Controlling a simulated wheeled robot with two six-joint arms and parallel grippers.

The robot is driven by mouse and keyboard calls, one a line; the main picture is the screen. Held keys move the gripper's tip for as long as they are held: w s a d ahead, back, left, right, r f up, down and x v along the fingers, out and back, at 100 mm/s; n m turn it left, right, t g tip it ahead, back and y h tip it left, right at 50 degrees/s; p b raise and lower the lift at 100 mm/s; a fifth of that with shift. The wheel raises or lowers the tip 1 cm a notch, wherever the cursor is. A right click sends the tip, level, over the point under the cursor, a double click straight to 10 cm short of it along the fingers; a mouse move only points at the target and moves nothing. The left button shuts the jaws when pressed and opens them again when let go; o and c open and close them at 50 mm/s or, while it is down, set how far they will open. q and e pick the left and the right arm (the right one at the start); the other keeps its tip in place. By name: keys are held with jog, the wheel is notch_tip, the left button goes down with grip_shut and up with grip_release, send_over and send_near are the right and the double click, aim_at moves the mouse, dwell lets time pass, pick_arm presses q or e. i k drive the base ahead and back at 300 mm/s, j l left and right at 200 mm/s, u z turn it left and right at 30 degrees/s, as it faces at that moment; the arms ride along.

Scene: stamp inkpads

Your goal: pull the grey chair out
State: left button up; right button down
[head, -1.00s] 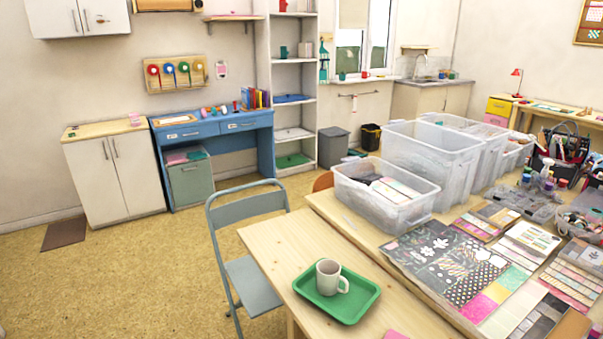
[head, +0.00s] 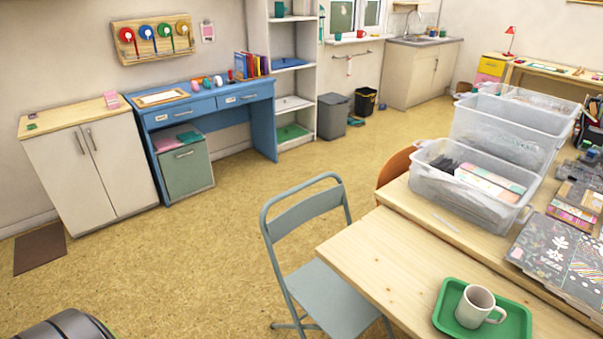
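The grey chair (head: 306,216) is a folding chair with a curved tube back. It stands upright at the left end of the light wooden table (head: 392,254). Part of its seat (head: 338,297) shows, and the table edge hides the rest of the seat on the right. Neither of my grippers shows in the head view.
A green tray (head: 445,318) with a white mug (head: 473,308) is near the table's front edge. Clear bins (head: 470,206) stand on the table behind. An orange-brown chair (head: 398,163) is beyond.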

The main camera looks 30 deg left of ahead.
aim_at(338, 310)
jog(key=j+z, duration=0.35)
jog(key=j, duration=0.95)
jog(key=j+z, duration=0.35)
jog(key=j, duration=0.9)
